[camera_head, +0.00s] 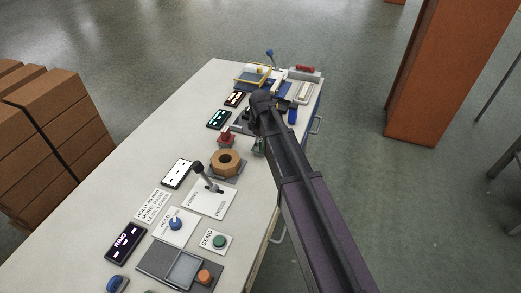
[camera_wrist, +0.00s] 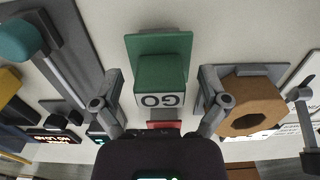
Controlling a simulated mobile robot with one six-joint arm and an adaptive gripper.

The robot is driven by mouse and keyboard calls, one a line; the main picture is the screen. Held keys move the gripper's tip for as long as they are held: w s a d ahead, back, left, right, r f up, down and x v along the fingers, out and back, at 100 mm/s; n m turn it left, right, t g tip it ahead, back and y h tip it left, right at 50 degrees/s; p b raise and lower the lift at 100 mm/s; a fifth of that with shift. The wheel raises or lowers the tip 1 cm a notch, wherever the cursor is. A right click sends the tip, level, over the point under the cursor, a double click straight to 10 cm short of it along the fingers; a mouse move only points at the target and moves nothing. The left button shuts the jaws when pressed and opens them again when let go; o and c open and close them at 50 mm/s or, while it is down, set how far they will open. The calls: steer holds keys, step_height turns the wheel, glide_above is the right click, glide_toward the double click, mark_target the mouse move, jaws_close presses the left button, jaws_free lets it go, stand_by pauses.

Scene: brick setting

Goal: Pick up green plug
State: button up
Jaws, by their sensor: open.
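The green plug (camera_wrist: 160,72) is a green block on a green square base, with a white face marked GO, in the wrist view. My gripper (camera_wrist: 160,88) is open, with one finger to the left of the plug and one to the right. Gaps show between the plug and both fingers. In the head view a small green part (camera_head: 258,146) shows beside my arm, mostly hidden by it. The fingers cannot be made out in that view.
A wooden ring-shaped block (camera_wrist: 264,96) stands close to the right finger; it also shows in the head view (camera_head: 216,169). A red part (camera_head: 226,138) is nearby. The long white table (camera_head: 155,135) carries several switches, buttons and displays. An orange pillar (camera_head: 430,75) stands beyond.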

stand_by(0.3)
steer(key=c, duration=1.2)
steer(key=shift+c, duration=0.2)
steer(key=shift+r, duration=0.2)
step_height(320, 180, up, 4)
steer(key=p, duration=0.4)
steer(key=shift+f, duration=0.25)
steer(key=s+d+r+p, duration=0.1)
steer(key=s+d, duration=0.3)
steer(key=s, duration=1.1)
steer(key=shift+s, duration=0.25)
